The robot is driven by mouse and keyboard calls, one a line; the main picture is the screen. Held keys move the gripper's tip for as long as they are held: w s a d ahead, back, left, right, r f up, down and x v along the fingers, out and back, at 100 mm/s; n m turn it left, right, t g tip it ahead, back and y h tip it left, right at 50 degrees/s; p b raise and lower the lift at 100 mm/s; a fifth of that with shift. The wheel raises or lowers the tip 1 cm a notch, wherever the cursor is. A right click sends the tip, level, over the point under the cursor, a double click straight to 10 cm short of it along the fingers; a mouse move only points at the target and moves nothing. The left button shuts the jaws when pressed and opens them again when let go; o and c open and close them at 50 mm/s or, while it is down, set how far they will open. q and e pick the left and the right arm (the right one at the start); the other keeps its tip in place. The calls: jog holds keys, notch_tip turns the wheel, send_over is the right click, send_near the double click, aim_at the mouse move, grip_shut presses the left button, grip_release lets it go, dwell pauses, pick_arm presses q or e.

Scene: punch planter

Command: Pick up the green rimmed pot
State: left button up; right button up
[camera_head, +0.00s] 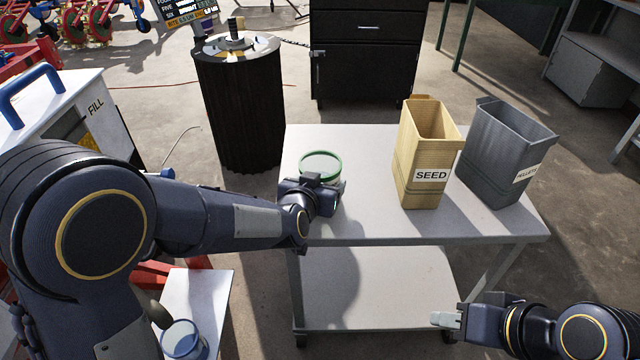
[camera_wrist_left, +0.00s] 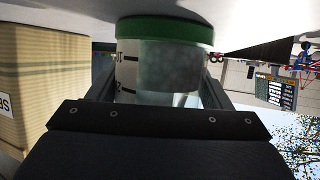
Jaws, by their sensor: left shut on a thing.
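The green rimmed pot (camera_head: 320,154) is near the left side of the grey table, partly hidden behind my left gripper (camera_head: 334,190). In the left wrist view, which is upside down, the pot (camera_wrist_left: 160,70) is clear with dark marks on its wall. Its green rim (camera_wrist_left: 165,30) is on the side toward the tabletop. The left gripper's fingers (camera_wrist_left: 158,92) are on both sides of the pot's wall, shut on it. My right gripper (camera_head: 446,320) is low at the right, in front of the table and away from the pot; its finger opening is not clear.
A tan SEED bin (camera_head: 424,150) and a grey pellets bin (camera_head: 505,150) stand right of the pot on the table (camera_head: 375,226). A blue-rimmed clear container (camera_head: 184,342) is at the lower left. A black drum (camera_head: 240,105) stands behind left.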

aim_at(327, 163)
pick_arm(q)
jog(key=shift+r+p, duration=0.3)
jog(key=shift+r, duration=0.4)
notch_tip(327, 163, up, 3)
jog(key=shift+s+d+f+p, duration=0.1)
jog(key=shift+s+p, duration=0.05)
jog(key=shift+p, duration=0.7)
jog(key=s+r+p, duration=0.9)
jog(key=s, duration=0.4)
jog(key=shift+s, duration=0.35)
jog(key=shift+f, duration=0.1)
